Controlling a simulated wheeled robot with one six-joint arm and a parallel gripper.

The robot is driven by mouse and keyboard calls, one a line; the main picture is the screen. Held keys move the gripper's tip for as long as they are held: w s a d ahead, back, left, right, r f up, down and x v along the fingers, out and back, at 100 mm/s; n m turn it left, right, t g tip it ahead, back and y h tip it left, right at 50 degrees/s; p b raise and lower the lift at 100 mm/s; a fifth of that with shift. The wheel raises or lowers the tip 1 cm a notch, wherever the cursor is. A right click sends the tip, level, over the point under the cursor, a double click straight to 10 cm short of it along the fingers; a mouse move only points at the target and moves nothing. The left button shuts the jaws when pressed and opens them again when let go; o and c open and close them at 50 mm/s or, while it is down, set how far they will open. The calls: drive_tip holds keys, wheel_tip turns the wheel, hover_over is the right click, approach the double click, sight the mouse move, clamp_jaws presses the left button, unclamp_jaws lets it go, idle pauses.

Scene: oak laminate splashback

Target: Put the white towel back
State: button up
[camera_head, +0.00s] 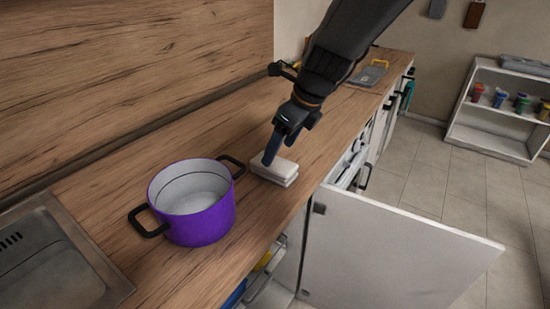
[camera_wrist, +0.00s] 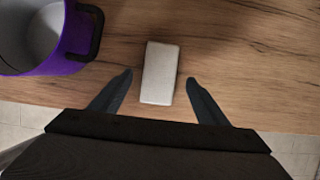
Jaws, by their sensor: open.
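The white towel (camera_head: 277,172) is folded into a small flat stack and lies on the wooden countertop, just right of the purple pot. In the wrist view the towel (camera_wrist: 160,73) lies between and slightly beyond the two fingertips. My gripper (camera_head: 278,150) points down at the towel from above. In the wrist view my gripper (camera_wrist: 158,80) is open, with one dark finger on each side of the towel and a gap to each. The head view does not show clearly whether the fingers touch it.
A purple pot (camera_head: 205,223) with black handles stands close left of the towel, and a sink (camera_head: 50,260) lies beyond it. A white cabinet door (camera_head: 390,250) stands open below the counter. An open shelf (camera_head: 495,110) with small colored containers stands at the back right.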

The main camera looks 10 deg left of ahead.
drive_tip(key=w+v, duration=0.1)
drive_tip(key=v, duration=0.4)
drive_tip(key=s+d+f+n+h, duration=0.1)
drive_tip(key=s+d+f+n, duration=0.3)
drive_tip(key=d+n, duration=0.3)
drive_tip(key=s+d+f+n+h, duration=0.1)
drive_tip(key=s+d+f+n, duration=0.2)
drive_tip(key=d, duration=0.9)
drive_tip(key=s+d+f+n+g+h, duration=0.1)
drive_tip(key=s+d+f+n, duration=0.3)
drive_tip(key=s+d+n, duration=0.4)
drive_tip(key=d+n+h, duration=0.1)
drive_tip(key=n, duration=0.3)
drive_tip(key=shift+s+d+f+n, duration=0.15)
drive_tip(key=shift+d+f+n, duration=0.1)
drive_tip(key=shift+f+n, duration=0.1)
